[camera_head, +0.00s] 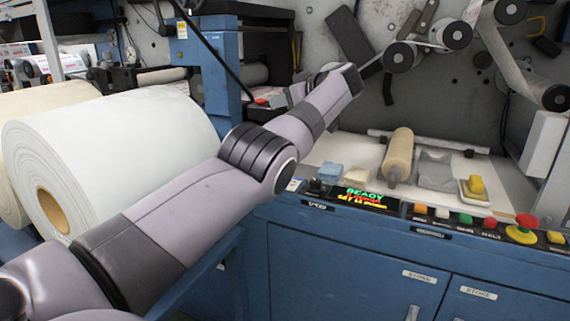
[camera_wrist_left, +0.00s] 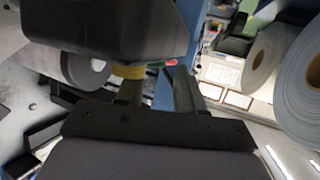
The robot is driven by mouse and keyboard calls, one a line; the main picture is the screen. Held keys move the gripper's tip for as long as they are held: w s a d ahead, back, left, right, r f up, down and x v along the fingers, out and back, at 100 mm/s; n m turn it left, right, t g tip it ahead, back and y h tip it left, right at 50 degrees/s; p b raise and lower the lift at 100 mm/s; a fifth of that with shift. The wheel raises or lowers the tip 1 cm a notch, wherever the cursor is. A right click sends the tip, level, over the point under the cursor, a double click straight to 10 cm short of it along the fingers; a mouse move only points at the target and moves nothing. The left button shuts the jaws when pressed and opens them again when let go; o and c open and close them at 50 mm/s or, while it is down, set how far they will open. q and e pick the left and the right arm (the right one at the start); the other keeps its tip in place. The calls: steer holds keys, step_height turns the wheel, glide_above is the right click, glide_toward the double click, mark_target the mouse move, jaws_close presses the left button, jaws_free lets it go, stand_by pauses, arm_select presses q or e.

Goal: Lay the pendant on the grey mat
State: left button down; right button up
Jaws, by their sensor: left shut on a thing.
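My left arm reaches across the head view to the upper middle, over the back of the machine's bench. My left gripper (camera_wrist_left: 157,82) shows in the wrist view, its two fingers rising to a large dark block (camera_wrist_left: 105,28). I take this block to be the pendant; a yellow band (camera_wrist_left: 128,71) shows at its lower edge. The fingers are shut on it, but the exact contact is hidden. In the head view the pendant is not clearly visible. A grey patch (camera_head: 436,172), likely the grey mat, lies on the bench right of the tan roller. My right gripper is not in view.
Rollers and web hang upper right.

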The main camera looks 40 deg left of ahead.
arm_select(q)
steer(key=shift+f+b, duration=1)
steer(key=shift+f, duration=5.7)
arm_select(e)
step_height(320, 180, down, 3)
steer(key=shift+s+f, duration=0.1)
arm_select(q)
steer(key=c, duration=1.1)
jaws_free()
steer(key=shift+f, duration=0.25)
steer(key=o, duration=0.4)
steer(key=shift+r, duration=0.2)
